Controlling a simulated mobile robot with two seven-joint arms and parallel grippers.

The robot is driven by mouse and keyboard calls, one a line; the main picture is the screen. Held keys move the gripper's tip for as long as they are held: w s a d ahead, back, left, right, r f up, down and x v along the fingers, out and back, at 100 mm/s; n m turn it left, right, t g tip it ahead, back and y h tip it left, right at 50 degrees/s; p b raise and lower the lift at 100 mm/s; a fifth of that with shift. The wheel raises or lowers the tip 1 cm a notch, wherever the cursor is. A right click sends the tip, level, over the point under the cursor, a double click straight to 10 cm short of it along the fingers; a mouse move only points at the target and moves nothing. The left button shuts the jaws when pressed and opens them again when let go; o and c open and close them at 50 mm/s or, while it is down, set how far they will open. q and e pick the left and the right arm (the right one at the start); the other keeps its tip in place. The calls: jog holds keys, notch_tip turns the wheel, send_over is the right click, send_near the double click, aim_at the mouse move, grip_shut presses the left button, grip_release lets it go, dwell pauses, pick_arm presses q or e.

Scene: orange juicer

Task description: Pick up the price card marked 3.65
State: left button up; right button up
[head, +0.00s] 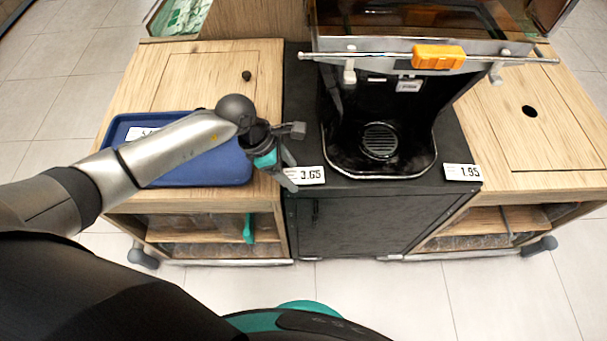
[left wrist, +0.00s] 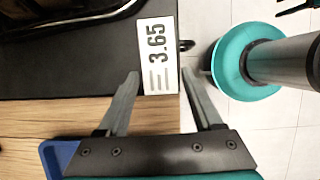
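The white price card marked 3.65 (head: 305,175) lies at the front left edge of the black juicer counter. It also shows in the left wrist view (left wrist: 158,55), with its near end between the tips of the fingers. My left gripper (head: 290,172) is open at the left end of the card, with one finger on each side and a gap to the card in the wrist view (left wrist: 160,82). Whether the fingertips are level with the card or above it is hard to tell. My right gripper is not in view.
A second card marked 1.95 (head: 462,172) lies at the counter's front right. The black juicer (head: 375,110) stands behind. A blue tray (head: 215,176) lies under my left arm on the wooden cabinet. Tiled floor (head: 390,290) is in front.

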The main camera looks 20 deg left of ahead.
pick_arm(q)
grip_shut()
dwell(0.3)
